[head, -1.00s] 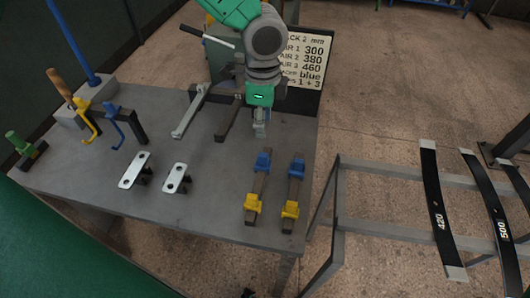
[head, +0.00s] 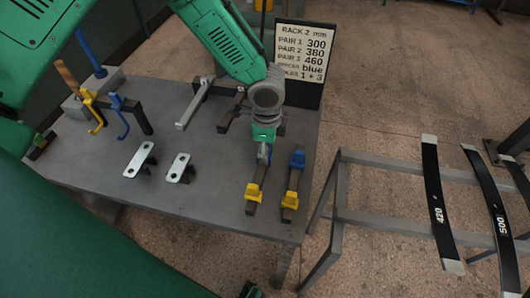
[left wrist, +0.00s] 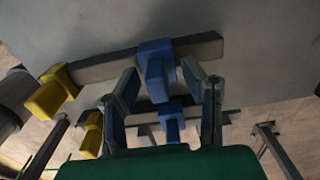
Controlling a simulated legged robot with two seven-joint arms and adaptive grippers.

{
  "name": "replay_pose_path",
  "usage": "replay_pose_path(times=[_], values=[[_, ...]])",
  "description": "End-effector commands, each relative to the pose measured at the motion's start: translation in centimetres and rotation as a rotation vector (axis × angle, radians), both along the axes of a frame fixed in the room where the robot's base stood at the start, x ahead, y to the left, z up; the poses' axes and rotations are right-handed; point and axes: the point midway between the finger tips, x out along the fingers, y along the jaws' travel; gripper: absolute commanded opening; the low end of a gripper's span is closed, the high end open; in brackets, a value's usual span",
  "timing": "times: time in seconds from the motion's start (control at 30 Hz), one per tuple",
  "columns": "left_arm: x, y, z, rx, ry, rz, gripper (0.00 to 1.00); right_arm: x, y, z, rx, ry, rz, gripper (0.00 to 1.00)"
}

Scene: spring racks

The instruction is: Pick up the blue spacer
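Two dark bars lie on the grey table, each with a blue and a yellow spacer. The right bar's blue spacer (head: 297,158) is in plain sight. The left bar's blue spacer (left wrist: 155,70) is mostly hidden in the head view by my left gripper (head: 264,154). In the left wrist view, my left gripper (left wrist: 160,100) has its fingers apart, one on each side of that blue spacer, with a gap visible. The right bar's blue spacer (left wrist: 171,120) shows beyond, between the fingers. My right gripper is not in view.
Yellow spacers (head: 253,193) sit at the near ends of the bars. Two silver plates (head: 139,160) lie left of them. Hooks (head: 120,118) and a wooden-handled tool (head: 67,75) stand farther left. A sign (head: 303,60) reads spacer blue. A rack (head: 385,222) with black springs (head: 435,190) stands right.

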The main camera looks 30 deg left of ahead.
Motion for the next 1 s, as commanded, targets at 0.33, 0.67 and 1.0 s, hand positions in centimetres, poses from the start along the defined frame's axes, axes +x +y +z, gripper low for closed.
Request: replay_pose_path(times=[0.33, 0.67, 1.0], values=[[0.0, 0.79, -0.16, -0.008, 0.0, 0.001, 0.0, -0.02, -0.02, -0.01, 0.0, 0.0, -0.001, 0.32], [-0.01, 0.8, -0.22, 0.002, 0.004, 0.002, 0.0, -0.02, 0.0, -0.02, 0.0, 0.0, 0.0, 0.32], [0.07, 0.68, 0.67, -0.001, 0.001, 0.003, 0.0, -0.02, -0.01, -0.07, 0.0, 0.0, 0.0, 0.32]])
